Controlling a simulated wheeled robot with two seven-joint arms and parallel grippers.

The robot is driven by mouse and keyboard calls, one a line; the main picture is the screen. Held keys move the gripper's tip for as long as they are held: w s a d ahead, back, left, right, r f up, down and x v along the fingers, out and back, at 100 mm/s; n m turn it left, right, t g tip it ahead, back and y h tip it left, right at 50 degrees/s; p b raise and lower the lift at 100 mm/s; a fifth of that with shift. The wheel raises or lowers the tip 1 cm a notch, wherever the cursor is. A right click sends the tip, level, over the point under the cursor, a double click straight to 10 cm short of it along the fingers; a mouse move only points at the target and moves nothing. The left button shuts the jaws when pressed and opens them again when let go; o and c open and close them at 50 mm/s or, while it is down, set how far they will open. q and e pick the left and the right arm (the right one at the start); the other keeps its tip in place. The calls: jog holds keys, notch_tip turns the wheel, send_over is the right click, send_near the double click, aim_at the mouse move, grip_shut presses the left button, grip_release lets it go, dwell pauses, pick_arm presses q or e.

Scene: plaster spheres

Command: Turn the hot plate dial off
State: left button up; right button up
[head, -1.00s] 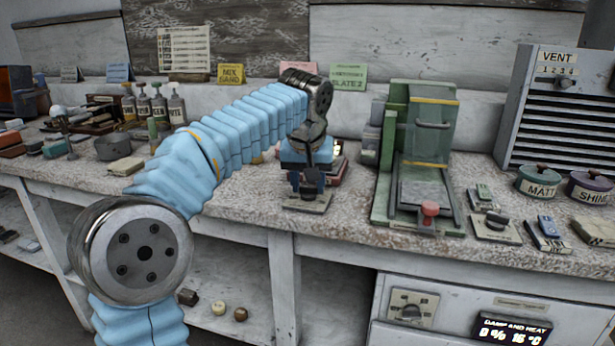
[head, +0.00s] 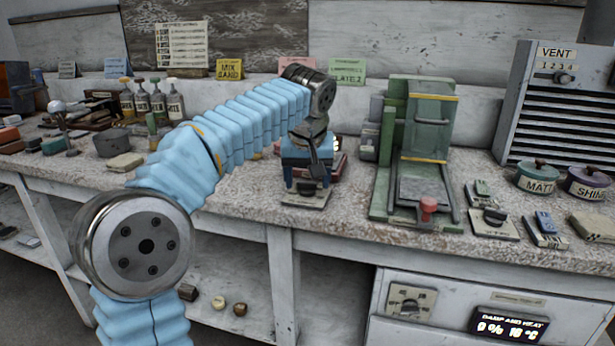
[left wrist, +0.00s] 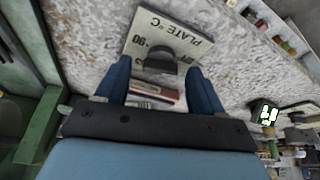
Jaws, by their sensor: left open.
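The hot plate dial panel (head: 300,200) is a pale plate on the bench near its front edge, left of the green press. In the left wrist view the panel (left wrist: 187,38) is lettered "PLATE °C" and carries a dark knob (left wrist: 160,60). The knob also shows in the head view (head: 308,188). My left gripper (head: 307,182) is open above the panel, pointing down. In the left wrist view its two blue fingers (left wrist: 159,72) appear on either side of the knob, with gaps between. I cannot tell the knob's setting. My right gripper is not in view.
A reddish block (head: 332,168) sits just behind the panel. The green press (head: 430,120) with a red knob stands close to the right. Another dial panel (head: 494,224) lies beyond it. Bare bench lies left of the panel.

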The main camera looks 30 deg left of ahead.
pick_arm(q)
jog(key=p+v, duration=0.1)
jog(key=v, duration=1.2)
jog(key=shift+r, duration=0.4)
jog(key=shift+s+d, duration=0.1)
